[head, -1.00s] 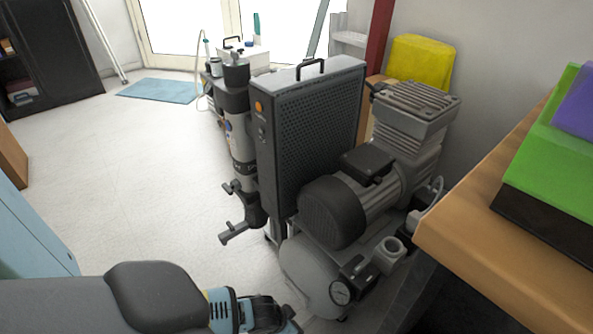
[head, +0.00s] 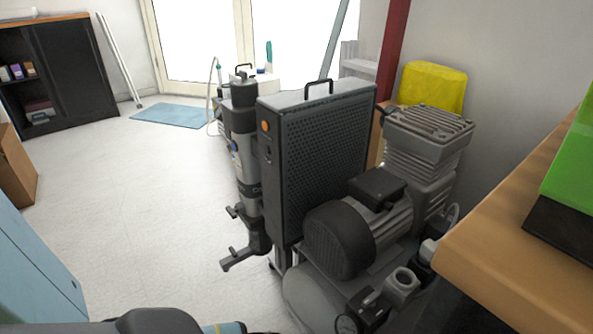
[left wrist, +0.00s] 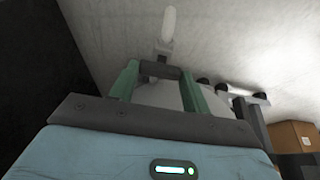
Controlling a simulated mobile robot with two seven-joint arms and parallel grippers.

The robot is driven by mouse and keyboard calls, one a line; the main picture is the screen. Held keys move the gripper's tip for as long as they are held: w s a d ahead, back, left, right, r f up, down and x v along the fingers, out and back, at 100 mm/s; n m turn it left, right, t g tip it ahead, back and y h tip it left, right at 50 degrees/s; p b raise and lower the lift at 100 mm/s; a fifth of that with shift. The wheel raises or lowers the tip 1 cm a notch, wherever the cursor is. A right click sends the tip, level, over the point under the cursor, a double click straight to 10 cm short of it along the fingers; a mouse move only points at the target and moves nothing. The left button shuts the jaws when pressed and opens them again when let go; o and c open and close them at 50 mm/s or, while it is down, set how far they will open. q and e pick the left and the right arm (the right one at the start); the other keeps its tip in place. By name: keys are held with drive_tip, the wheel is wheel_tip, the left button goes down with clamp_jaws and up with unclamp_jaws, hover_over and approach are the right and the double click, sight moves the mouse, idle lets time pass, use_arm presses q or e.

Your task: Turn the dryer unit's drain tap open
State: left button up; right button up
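The dryer unit (head: 318,150) is a tall grey box with a perforated side and a top handle. A grey upright cylinder (head: 241,150) is on its left. Low on the cylinder are two small dark tap-like fittings, an upper one (head: 236,212) and a lower one (head: 238,258); which is the drain tap is not clear. In the left wrist view, my left gripper (left wrist: 160,80) has its green fingers apart. A dark crossbar (left wrist: 160,72) shows between or beyond the fingertips; contact cannot be told. Dark knobbed fittings (left wrist: 240,93) are at its right. My right gripper is not in view.
A compressor with a dark motor (head: 340,238) stands right of the dryer. A wooden worktop (head: 500,235) edges in at right. The pale floor (head: 140,200) left of the dryer is clear.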

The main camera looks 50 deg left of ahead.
use_arm(q)
drive_tip(key=c, duration=0.3)
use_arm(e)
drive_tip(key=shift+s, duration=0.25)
